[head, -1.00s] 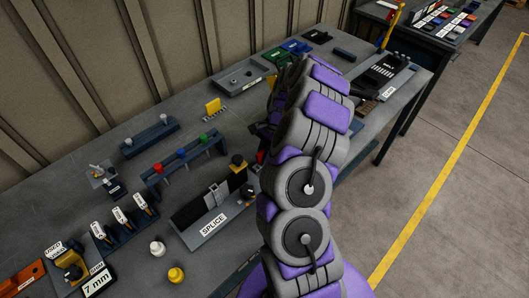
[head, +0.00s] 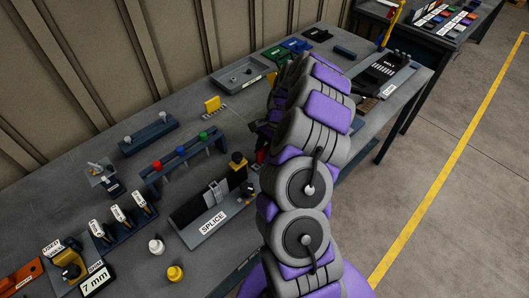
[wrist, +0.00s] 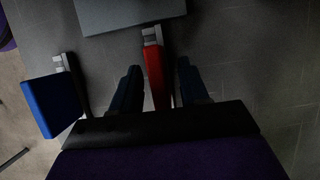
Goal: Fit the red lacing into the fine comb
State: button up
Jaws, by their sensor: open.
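A slim red piece with a light grey end, which looks like the red lacing (wrist: 156,77), lies between the fingers of my gripper (wrist: 160,88) in the wrist view. The fingers are open, one on each side of it, with gaps showing. In the head view a bit of red (head: 260,157) shows beside my arm, which hides most of my gripper. I cannot tell for sure which fixture is the fine comb. A dark slotted block (head: 382,74) stands on a grey plate at the right end of the bench.
A blue piece (wrist: 50,104) with a similar grey end lies left of my gripper, and a grey block edge (wrist: 130,14) is ahead. The SPLICE fixture (head: 212,222) and a rack with red, blue and green knobs (head: 184,168) stand left of my arm.

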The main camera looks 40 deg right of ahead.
jog(key=s+p+v, duration=0.1)
jog(key=p+v, duration=0.3)
jog(key=v, duration=1.2)
jog(key=a+r+n, duration=0.4)
jog(key=a+r, duration=0.3)
jog(key=a, duration=0.2)
jog(key=s+a+r+n+g+h, duration=0.1)
jog(key=s+a+r+n, duration=0.25)
jog(key=a, duration=0.35)
jog(key=s+a+r+n, duration=0.2)
jog(key=s+a+r, duration=0.15)
jog(key=a, duration=0.25)
jog(key=s+a+f+n+h, duration=0.1)
jog(key=s+a+n, duration=0.2)
jog(key=s, duration=0.9)
jog(key=s+a+f+n+h, duration=0.1)
jog(key=s+a+n+h, duration=0.1)
jog(key=s, duration=0.9)
jog(key=shift+s+a+f+n, duration=0.3)
jog(key=shift+s+a+n, duration=0.05)
jog(key=shift+a+n, duration=0.55)
jog(key=shift+w, duration=0.15)
